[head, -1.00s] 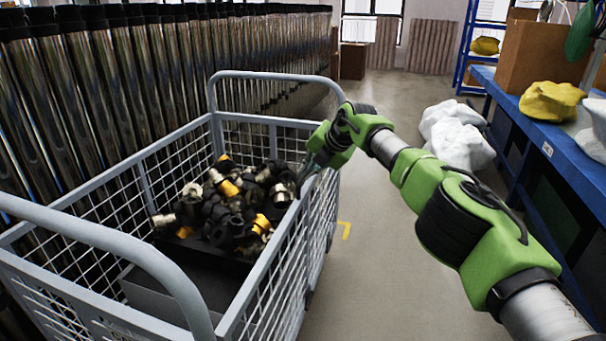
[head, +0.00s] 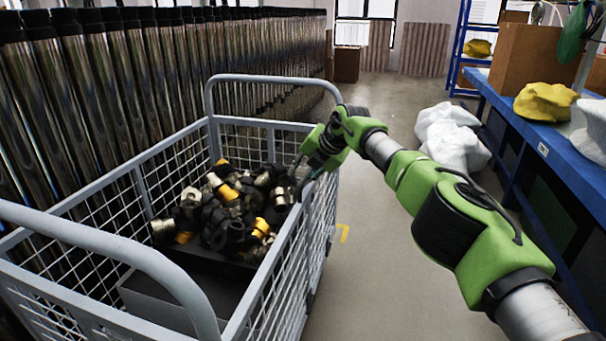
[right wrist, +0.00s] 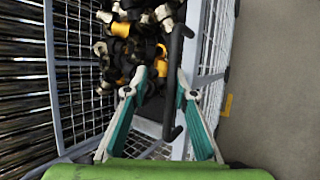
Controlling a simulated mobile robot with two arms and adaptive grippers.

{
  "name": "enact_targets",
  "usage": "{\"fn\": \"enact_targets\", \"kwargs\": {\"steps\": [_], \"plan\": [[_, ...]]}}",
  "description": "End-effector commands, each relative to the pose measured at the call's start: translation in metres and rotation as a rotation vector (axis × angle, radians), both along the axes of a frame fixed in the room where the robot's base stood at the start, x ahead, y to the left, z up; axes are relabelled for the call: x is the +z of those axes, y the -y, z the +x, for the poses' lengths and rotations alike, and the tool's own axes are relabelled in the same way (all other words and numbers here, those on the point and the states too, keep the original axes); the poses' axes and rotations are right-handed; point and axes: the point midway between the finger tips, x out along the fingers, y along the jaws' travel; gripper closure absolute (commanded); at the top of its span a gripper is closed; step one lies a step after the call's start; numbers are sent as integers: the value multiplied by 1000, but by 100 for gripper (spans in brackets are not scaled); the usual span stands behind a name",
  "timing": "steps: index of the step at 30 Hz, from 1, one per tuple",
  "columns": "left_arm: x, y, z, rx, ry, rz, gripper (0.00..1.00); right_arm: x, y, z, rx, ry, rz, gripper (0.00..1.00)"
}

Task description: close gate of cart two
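A grey wire-mesh cart (head: 143,175) with tall rounded end handles stands at the left and centre. No number is readable on it. My right gripper (head: 300,179) is at the upper rail of the cart's right side. In the right wrist view its two teal fingers (right wrist: 160,80) are apart. A black bar with bent ends (right wrist: 174,85) lies between them in the picture, close to the right finger, beside the grey rail (right wrist: 190,60). I cannot tell whether a finger touches it. My left gripper is not in view.
Metal fittings and black and yellow parts (head: 228,212) are heaped inside the cart. Tall shiny tubes (head: 110,80) line the left. White sacks (head: 448,138) lie on the floor behind my arm. A blue workbench (head: 550,130) runs along the right.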

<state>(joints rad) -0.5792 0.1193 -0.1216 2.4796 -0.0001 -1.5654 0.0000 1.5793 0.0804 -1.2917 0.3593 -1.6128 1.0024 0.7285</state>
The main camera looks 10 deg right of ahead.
Motion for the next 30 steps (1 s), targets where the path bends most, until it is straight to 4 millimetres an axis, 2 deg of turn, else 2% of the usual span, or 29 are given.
{"fn": "enact_targets", "kwargs": {"steps": [14, 21, 30], "plan": [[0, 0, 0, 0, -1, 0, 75, 10, 8, -3, -3, 4, -3, 75], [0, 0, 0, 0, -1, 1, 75, 24, 15, -15, -3, 4, -4, 75], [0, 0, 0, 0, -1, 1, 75, 59, 29, -40, -3, 5, -1, 75]]}}
